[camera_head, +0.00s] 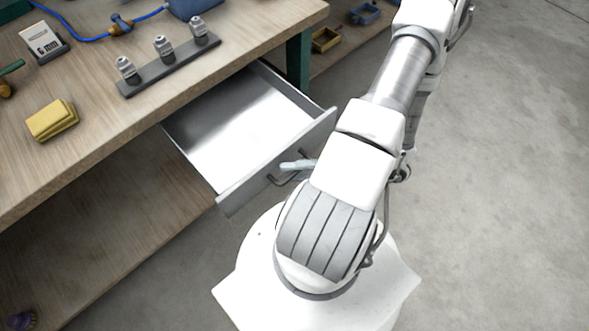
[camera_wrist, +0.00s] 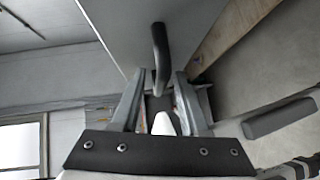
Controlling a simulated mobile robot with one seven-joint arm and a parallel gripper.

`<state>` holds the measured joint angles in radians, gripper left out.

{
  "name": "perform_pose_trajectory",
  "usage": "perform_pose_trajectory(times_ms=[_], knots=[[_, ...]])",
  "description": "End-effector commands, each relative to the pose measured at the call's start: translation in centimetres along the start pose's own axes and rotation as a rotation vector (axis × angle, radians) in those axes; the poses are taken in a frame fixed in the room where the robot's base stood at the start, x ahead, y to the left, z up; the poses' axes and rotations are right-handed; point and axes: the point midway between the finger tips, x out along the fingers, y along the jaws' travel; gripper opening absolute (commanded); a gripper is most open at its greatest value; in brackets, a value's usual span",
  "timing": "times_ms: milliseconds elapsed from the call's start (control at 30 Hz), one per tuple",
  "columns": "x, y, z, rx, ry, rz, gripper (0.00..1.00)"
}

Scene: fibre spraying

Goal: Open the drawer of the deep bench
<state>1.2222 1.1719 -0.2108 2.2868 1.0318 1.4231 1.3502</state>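The deep bench (camera_head: 95,130) has a wooden top and a grey metal drawer (camera_head: 235,120) that stands pulled well out, its empty inside showing. A dark bar handle (camera_head: 283,181) is on the drawer front (camera_head: 240,180). In the wrist view the handle (camera_wrist: 160,50) stands out from the grey drawer front (camera_wrist: 120,35). My gripper (camera_wrist: 160,78) has its two fingers apart, one on each side of the handle's near end, with gaps visible. In the head view only a pale fingertip (camera_head: 297,164) shows by the handle; my arm hides the rest.
The bench top holds a rack (camera_head: 170,67) with several metal fittings, a yellow block (camera_head: 52,120), a small card stand (camera_head: 44,42) and a blue hose (camera_head: 85,36). A lower shelf (camera_head: 120,230) lies under the bench. Bare concrete floor (camera_head: 500,150) is free at right.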

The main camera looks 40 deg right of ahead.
Motion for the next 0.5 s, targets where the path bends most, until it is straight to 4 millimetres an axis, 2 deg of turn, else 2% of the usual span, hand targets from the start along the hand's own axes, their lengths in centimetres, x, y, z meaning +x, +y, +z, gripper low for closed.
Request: perform_pose_trajectory(times_ms=[367,500], knots=[[0.04,-0.01,-0.04,0.001,0.001,0.0,0.44],[-0.5,-0.02,0.02,0.0,0.0,-0.001,0.44]])
